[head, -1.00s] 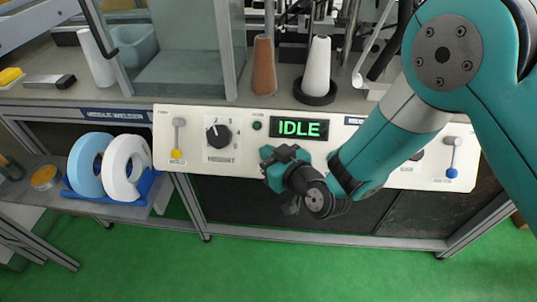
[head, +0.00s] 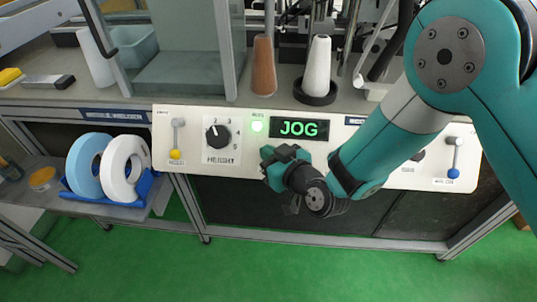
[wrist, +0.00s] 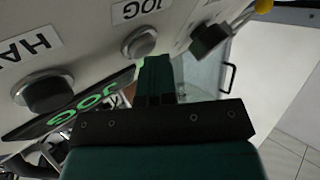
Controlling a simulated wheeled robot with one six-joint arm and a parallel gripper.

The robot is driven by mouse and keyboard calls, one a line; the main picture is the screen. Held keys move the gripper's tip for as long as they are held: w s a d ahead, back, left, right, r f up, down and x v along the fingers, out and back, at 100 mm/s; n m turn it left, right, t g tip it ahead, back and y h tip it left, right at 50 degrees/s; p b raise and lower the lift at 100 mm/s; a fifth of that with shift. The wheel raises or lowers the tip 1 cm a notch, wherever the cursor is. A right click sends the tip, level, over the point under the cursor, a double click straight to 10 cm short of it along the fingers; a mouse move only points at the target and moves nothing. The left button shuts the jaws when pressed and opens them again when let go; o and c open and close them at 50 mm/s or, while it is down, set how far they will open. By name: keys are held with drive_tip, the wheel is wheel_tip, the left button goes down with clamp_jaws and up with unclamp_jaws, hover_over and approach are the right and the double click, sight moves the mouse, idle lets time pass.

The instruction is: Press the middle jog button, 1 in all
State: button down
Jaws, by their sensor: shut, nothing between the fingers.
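The jog button (wrist: 140,42) is a pale round cap in a metal ring, beside a JOG label (wrist: 142,10) in the wrist view. My gripper (wrist: 155,65) is shut and empty, its teal fingertips right by this button. Whether they touch its cap I cannot tell. In the head view my gripper (head: 283,160) is at the panel's face below the display and hides the button. The display (head: 299,128) reads JOG in green, and the lamp (head: 257,126) beside it glows bright.
A larger dark button (wrist: 48,92) sits beside a partly cut-off label in the wrist view. The white panel (head: 180,117) also carries a dial (head: 217,136), a yellow-knobbed lever (head: 177,140) and a blue-knobbed lever (head: 453,160). Spools (head: 115,165) stand on the left shelf.

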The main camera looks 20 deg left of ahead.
drive_tip(key=shift+s+d+r, duration=0.15)
drive_tip(key=shift+s+r, duration=0.35)
drive_tip(key=shift+s, duration=0.1)
drive_tip(key=shift+p, duration=0.3)
drive_tip(key=s+r+p, duration=0.1)
drive_tip(key=s, duration=0.1)
drive_tip(key=s+d+r+p, duration=0.1)
drive_tip(key=r+p, duration=0.1)
drive_tip(key=shift+s+r, duration=0.1)
drive_tip(key=shift+s, duration=0.3)
drive_tip(key=shift+r, duration=0.1)
idle(0.5)
